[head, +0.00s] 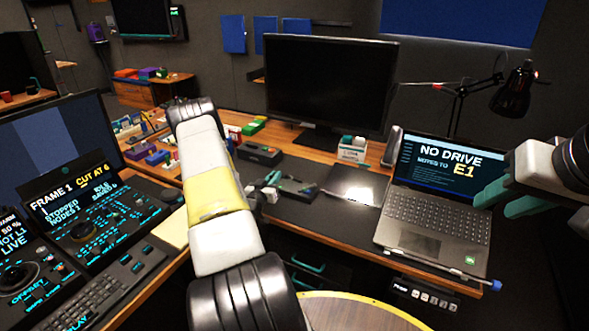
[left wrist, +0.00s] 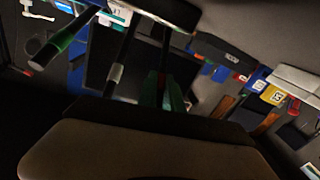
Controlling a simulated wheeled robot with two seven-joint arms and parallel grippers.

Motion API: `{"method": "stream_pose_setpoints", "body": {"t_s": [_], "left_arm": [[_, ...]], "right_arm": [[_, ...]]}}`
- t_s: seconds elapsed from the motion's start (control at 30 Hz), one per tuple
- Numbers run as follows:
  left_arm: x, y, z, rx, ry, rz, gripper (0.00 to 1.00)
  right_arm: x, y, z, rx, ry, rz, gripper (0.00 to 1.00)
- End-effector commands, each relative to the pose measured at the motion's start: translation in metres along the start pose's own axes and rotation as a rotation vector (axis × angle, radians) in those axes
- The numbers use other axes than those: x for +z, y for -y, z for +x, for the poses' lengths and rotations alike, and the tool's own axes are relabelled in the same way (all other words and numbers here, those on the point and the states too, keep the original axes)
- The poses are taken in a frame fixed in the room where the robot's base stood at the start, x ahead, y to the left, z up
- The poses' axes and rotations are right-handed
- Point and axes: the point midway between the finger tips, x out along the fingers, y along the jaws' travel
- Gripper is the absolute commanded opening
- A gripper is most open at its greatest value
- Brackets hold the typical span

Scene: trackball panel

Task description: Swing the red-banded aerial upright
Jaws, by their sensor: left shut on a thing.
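My left arm crosses the middle of the head view and hides much of the desk behind it. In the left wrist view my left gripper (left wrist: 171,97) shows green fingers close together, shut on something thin. A small red strip (left wrist: 161,86) shows between them; it may be the aerial's red band, but the view is dark.
A laptop (head: 435,220) stands open on the right of the desk. A monitor (head: 330,88) and a black lamp (head: 513,92) stand behind. Control panels (head: 90,225) fill the left. A dark tray (head: 300,190) with tools lies right of my left arm.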

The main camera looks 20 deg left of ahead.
Motion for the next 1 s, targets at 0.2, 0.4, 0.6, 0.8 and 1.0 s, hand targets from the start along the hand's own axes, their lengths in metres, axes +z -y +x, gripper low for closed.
{"method": "stream_pose_setpoints", "body": {"t_s": [0.2, 0.4, 0.6, 0.8, 1.0], "left_arm": [[-0.008, -0.001, 0.004, -0.01, 0.061, 0.009, 0.0], [-0.021, -0.005, 0.015, -0.031, 0.192, 0.025, 0.0], [-0.035, -0.01, 0.032, -0.06, 0.365, 0.045, 0.0], [-0.045, -0.013, 0.05, -0.09, 0.535, 0.062, 0.0], [-0.05, -0.015, 0.066, -0.113, 0.679, 0.076, 0.0]], "right_arm": [[0.0, 0.0, 0.0, 0.0, 0.0, 0.0, 0.36], [0.0, 0.0, 0.0, 0.0, 0.0, 0.0, 0.36], [0.0, 0.0, 0.0, 0.0, 0.0, 0.0, 0.36], [0.0, 0.0, 0.0, 0.0, 0.0, 0.0, 0.36], [0.0, 0.0, 0.0, 0.0, 0.0, 0.0, 0.36]]}}
